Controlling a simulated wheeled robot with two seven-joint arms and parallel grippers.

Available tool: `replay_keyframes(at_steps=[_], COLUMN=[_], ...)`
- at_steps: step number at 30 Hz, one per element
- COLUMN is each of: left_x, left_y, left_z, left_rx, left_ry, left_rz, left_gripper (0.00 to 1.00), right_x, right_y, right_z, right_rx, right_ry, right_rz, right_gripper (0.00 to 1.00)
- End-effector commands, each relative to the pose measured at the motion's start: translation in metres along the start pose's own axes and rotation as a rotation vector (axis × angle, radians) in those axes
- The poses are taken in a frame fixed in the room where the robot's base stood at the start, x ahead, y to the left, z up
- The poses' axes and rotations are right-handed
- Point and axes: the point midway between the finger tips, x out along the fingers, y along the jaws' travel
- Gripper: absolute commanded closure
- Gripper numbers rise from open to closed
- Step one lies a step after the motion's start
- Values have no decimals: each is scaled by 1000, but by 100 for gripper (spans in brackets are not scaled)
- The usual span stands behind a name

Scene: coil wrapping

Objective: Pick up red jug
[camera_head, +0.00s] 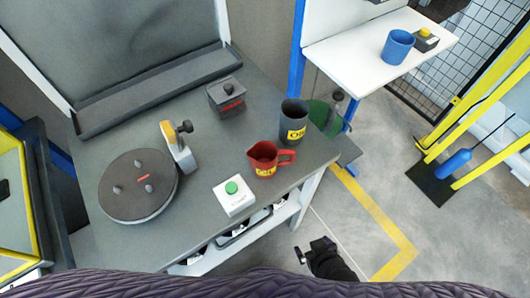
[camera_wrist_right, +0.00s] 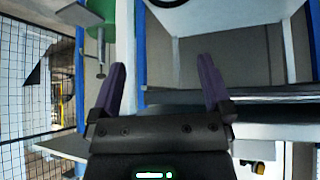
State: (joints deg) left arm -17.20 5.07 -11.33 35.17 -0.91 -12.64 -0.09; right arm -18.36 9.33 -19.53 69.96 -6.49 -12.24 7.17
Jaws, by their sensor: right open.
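The red jug (camera_head: 262,158) stands upright on the grey workbench (camera_head: 205,160), near its right edge, in the head view. It has a yellow label on its front, and its handle points right. My right gripper (camera_head: 310,249) is beyond the bench's front right edge, below and to the right of the jug and apart from it. In the right wrist view my right gripper (camera_wrist_right: 161,82) shows two spread purple fingers with nothing between them. The jug cannot be made out in that view. My left gripper is not in view.
A dark grey cup (camera_head: 293,121) stands just behind the jug. A white box with a green button (camera_head: 234,197) sits in front-left of it. A round turntable (camera_head: 138,186) and a dark box (camera_head: 226,95) occupy the bench. A white table (camera_head: 365,52) holds a blue cup (camera_head: 397,47).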

Motion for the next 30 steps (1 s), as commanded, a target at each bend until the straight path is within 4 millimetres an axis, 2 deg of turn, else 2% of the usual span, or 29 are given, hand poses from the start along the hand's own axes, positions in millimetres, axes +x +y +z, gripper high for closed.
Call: replay_keyframes(at_steps=[1,6,9,12,14,27,30], left_x=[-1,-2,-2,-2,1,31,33], left_y=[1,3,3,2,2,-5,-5], left_z=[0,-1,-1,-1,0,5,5], left_rx=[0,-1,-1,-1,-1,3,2], left_ry=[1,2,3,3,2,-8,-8], left_rz=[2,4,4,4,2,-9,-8], left_gripper=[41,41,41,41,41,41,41], right_x=[-4,-32,-56,-75,-72,-3,3], right_y=[-3,-22,-33,-42,-45,-56,-57], right_z=[-26,-114,-158,-185,-194,-238,-243], right_rx=[-10,-36,-43,-45,-44,-44,-45], right_ry=[68,315,444,531,552,552,551], right_rz=[-10,-59,-92,-117,-123,-123,-123], right_gripper=[0,0,0,0,0,0,0])
